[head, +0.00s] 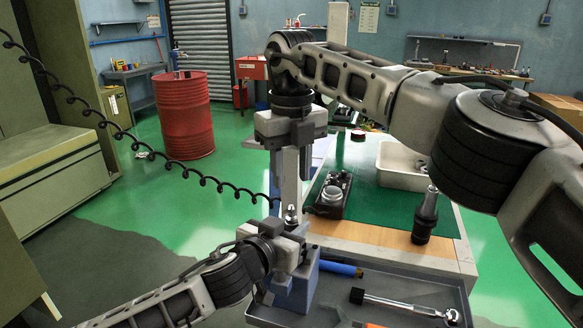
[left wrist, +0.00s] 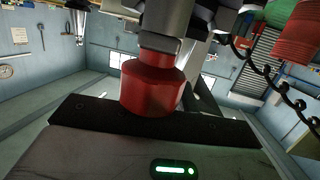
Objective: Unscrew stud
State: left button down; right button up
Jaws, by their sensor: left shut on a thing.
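A small silver knob that looks like the stud (head: 291,212) stands upright on a dark base at my left gripper (head: 298,243). My left gripper is low over the cart's near left side and shut there; its fingertips are partly hidden. A blue block (head: 295,290) is just below it. In the left wrist view, a red stepped cylinder (left wrist: 152,92) is close in front of the camera, with grey parts above it.
A dark tool holder (head: 426,215) stands upright on the cart's right side. A black fixture (head: 334,195) and a white bin (head: 400,178) are on the green mat (head: 375,220). A ratchet wrench (head: 405,305) lies in the grey front tray (head: 440,290). A red barrel (head: 184,115) stands behind left.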

aim_at(292, 205)
pick_arm(q)
jog(key=shift+s+f, duration=0.1)
jog(key=shift+f, duration=0.1)
pick_arm(e)
jog(key=shift+f, duration=0.55)
notch_tip(292, 205, down, 7)
jog(key=shift+r, duration=0.1)
grip_shut()
jog(key=n, duration=0.2)
jog(key=shift+n, duration=0.4)
jog(key=shift+r, duration=0.25)
jog(key=shift+r, duration=0.85)
